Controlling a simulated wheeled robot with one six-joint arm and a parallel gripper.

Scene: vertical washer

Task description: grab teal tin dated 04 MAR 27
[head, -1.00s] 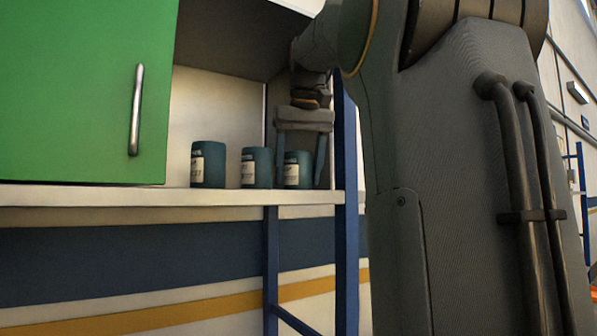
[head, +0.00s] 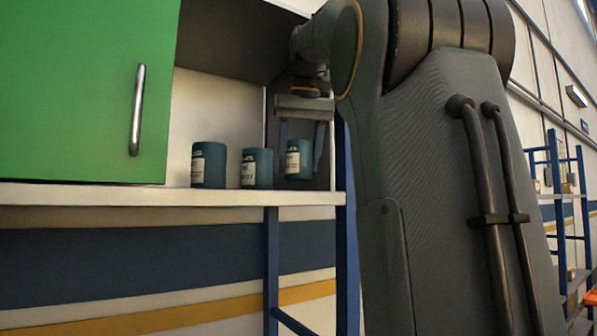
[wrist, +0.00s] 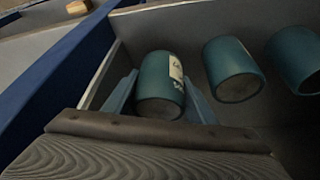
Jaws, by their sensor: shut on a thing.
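Three teal tins with pale labels are in the cabinet's open part. The left tin (head: 209,165) and the middle tin (head: 257,168) stand on the shelf. My gripper (head: 302,155) is shut on the right tin (head: 298,159), which hangs upright a little above the shelf. In the wrist view the held tin (wrist: 161,82) sits between my two fingers, with the other two tins (wrist: 232,70) beside it to the right. The labels' dates are too small to read for sure in either view.
The white shelf (head: 150,197) runs below the tins. A green door (head: 75,90) with a metal handle (head: 137,110) covers the cabinet's left part. A blue upright post (head: 345,230) stands close by the right end. A blue rack (head: 562,200) is at the far right.

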